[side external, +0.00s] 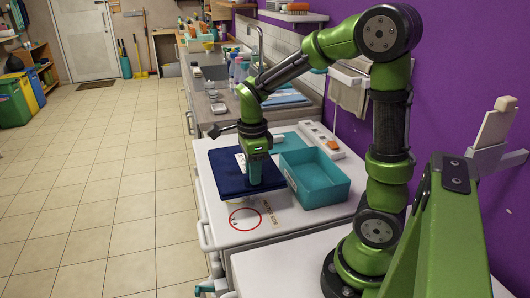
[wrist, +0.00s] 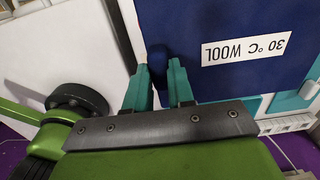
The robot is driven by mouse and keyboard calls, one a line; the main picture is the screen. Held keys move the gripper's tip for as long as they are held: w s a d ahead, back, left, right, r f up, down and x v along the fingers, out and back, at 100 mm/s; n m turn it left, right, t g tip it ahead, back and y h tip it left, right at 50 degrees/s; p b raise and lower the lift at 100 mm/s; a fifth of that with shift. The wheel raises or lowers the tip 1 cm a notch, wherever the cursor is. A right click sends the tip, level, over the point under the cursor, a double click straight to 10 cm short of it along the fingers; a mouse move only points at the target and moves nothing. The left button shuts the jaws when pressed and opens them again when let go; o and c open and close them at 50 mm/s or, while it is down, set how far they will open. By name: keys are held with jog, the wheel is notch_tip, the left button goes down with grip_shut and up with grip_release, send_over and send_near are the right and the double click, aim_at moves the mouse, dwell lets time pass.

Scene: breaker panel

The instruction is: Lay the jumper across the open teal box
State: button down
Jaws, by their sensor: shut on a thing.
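The jumper is a folded navy slab in the side view (side external: 228,172), lying level at the left of the white worktop. In the wrist view the jumper (wrist: 225,20) fills the top right, with a white "30 °C WOOL" label. My gripper (side external: 255,182) points down at its right part; in the wrist view the gripper (wrist: 158,75) has its teal fingers shut on a bunched navy fold at the jumper's edge. The open teal box (side external: 322,188) stands just right of the jumper and looks empty. I cannot tell whether the jumper touches the worktop.
A red circle (side external: 245,219) and printed lettering mark the worktop (side external: 290,226) in front of the jumper. A white strip with an orange part (side external: 322,138) lies behind the box. A sink counter with bottles (side external: 238,72) stands farther back. Open tiled floor (side external: 100,180) lies left.

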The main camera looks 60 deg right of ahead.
jog(key=shift+r, duration=0.1)
jog(key=shift+r, duration=1.95)
jog(key=w+a+n, duration=0.1)
jog(key=n, duration=0.1)
jog(key=w+a+n, duration=0.1)
jog(key=a, duration=0.1)
jog(key=shift+w+f+n, duration=0.1)
jog(key=shift+f+n, duration=0.05)
jog(key=shift+n, duration=0.25)
jog(key=a+n, duration=0.1)
jog(key=n, duration=0.2)
jog(key=w+a+n, duration=0.1)
jog(key=n, duration=0.2)
jog(key=w+a+n, duration=0.1)
jog(key=n, duration=0.2)
jog(key=shift+w+r, duration=0.15)
jog(key=shift+r, duration=0.05)
jog(key=n, duration=0.4)
jog(key=w+a+n, duration=0.1)
jog(key=n, duration=0.4)
jog(key=a+r+n, duration=0.1)
jog(key=n, duration=0.4)
jog(key=shift+w+a, duration=0.1)
jog(key=shift+w, duration=0.15)
